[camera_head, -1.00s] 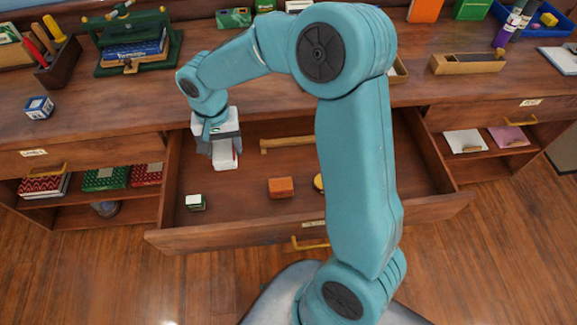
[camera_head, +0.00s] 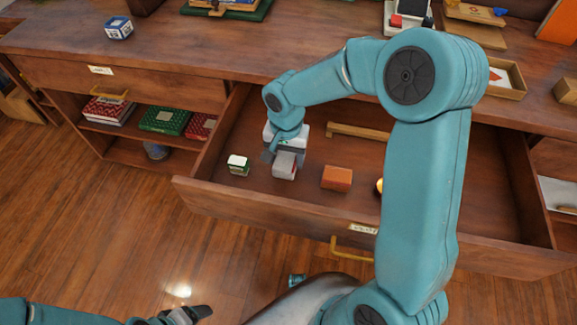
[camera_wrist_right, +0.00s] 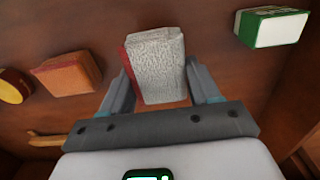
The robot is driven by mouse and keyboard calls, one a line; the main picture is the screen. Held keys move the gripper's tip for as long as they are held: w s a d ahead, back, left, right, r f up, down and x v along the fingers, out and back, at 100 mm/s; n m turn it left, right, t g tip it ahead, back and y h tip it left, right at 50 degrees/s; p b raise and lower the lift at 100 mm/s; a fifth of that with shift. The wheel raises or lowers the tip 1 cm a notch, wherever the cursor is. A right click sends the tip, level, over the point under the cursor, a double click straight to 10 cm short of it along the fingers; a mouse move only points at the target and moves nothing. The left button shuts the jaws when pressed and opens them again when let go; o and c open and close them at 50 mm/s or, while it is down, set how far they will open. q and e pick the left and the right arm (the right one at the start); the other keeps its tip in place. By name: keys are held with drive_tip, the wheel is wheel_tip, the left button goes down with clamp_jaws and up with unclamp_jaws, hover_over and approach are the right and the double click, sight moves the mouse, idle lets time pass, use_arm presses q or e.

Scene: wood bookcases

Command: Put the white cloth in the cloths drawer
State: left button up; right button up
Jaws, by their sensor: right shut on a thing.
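My right gripper (camera_head: 285,165) is shut on a small block with a rough white face and a red side (camera_wrist_right: 158,65). It also shows in the head view (camera_head: 284,172), inside the open drawer (camera_head: 275,210), between a green-and-white box and an orange block. I cannot tell if it touches the drawer floor. I cannot make out a white cloth for certain; a flat white piece (camera_head: 557,193) lies on a shelf at the right edge. The drawer's label is unreadable. My left gripper (camera_head: 190,315) is at the bottom left, over the floor; its jaws are unclear.
The drawer also holds the green-and-white box (camera_head: 238,165), the orange block (camera_head: 337,178), a wooden bar (camera_head: 357,132) and a partly hidden yellow round thing (camera_head: 379,186). A closed drawer (camera_head: 125,82) is on the left, above a shelf with red and green patterned items (camera_head: 165,120).

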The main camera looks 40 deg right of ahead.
sight(287, 164)
wheel_tip(287, 164, down, 3)
drive_tip(key=shift+f+b, duration=0.15)
drive_tip(key=shift+b, duration=0.65)
drive_tip(key=shift+w+d, duration=0.1)
drive_tip(key=shift+r, duration=0.2)
drive_tip(key=shift+f, duration=0.2)
drive_tip(key=o, duration=1)
use_arm(q)
drive_tip(key=x, duration=0.2)
drive_tip(key=shift+a+f, duration=0.1)
drive_tip(key=shift+f, duration=0.25)
